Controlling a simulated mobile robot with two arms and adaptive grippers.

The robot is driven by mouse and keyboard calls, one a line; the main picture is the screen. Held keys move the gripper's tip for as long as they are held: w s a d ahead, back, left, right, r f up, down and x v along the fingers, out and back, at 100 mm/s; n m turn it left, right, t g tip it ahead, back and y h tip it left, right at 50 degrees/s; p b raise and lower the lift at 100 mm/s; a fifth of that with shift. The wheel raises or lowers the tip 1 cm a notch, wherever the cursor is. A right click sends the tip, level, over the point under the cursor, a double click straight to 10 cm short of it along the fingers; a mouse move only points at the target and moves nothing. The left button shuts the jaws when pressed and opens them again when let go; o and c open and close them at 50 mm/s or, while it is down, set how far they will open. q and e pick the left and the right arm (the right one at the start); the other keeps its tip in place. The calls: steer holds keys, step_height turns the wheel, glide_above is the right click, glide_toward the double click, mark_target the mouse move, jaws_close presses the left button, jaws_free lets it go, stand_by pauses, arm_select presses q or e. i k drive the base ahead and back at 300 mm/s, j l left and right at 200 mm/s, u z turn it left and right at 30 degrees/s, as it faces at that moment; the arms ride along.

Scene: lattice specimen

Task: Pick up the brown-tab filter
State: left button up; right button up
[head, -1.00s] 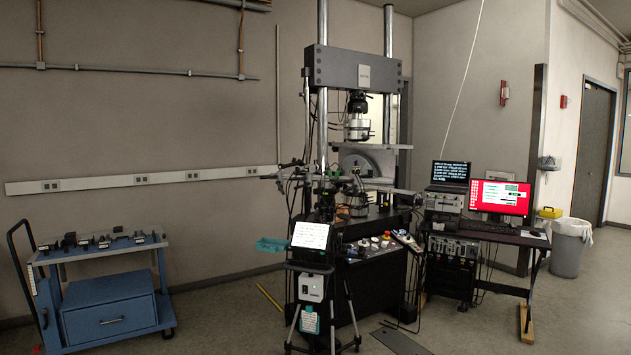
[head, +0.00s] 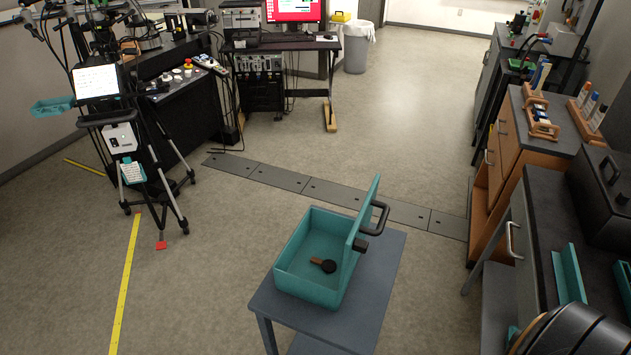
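A small dark round filter with a brown tab (head: 326,265) lies on the floor of an open teal box (head: 290,250). The tab points to the left. The box's lid (head: 366,212) stands upright along its right side, with a black handle and latch. The box stands on a small blue-grey table (head: 385,275). Neither of my grippers is in view.
A counter with drawers (head: 540,215) runs along the right. A tripod (head: 140,175) and the testing machine (head: 185,100) stand at the left. A desk (head: 285,45) is at the back. Open floor (head: 210,255) lies left of the small table.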

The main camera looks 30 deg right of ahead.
mark_target(327, 266)
steer(key=z, duration=0.95)
steer(key=j, duration=0.15)
steer(key=i+z, duration=0.05)
